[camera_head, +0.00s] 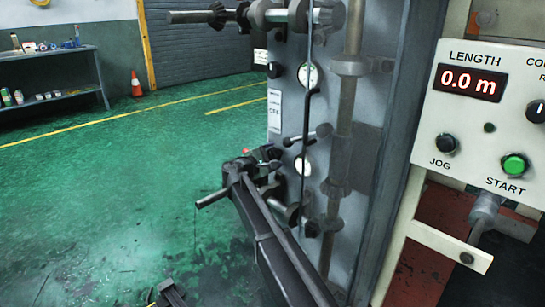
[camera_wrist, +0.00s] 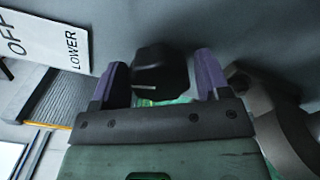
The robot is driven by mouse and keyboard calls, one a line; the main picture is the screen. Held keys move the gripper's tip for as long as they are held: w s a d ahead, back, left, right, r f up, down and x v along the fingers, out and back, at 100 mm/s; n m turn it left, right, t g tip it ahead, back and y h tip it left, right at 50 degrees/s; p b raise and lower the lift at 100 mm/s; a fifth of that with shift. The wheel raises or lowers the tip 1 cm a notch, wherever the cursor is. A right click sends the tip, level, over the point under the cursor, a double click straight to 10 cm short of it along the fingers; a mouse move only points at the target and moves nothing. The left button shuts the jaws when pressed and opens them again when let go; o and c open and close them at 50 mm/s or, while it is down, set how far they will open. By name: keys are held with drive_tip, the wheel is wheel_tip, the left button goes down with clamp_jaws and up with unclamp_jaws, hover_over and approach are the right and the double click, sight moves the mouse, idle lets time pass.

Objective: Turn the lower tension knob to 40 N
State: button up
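In the wrist view a black knob (camera_wrist: 160,68) with a short white mark stands out from the grey panel. A sign reading LOWER (camera_wrist: 70,40) is to its left. My gripper (camera_wrist: 161,72) is open, with one purple-faced finger on each side of the knob and a narrow gap showing on both sides. In the head view my gripper (camera_head: 262,165) is at the panel face, beside the lower round dial (camera_head: 303,166). The lower knob is hidden behind it there. The dial reading is too small to tell.
An upper black knob (camera_head: 274,70) and dial (camera_head: 309,75) sit higher on the panel (camera_head: 345,100). Rollers and a rod (camera_head: 352,110) stand out from it. A control box (camera_head: 480,120) showing 0.0 m is at right. The green floor (camera_head: 120,190) at left is open.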

drive_tip(key=shift+o, duration=0.6)
drive_tip(key=v, duration=1)
drive_tip(key=shift+s+a, duration=0.2)
drive_tip(key=shift+s, duration=0.1)
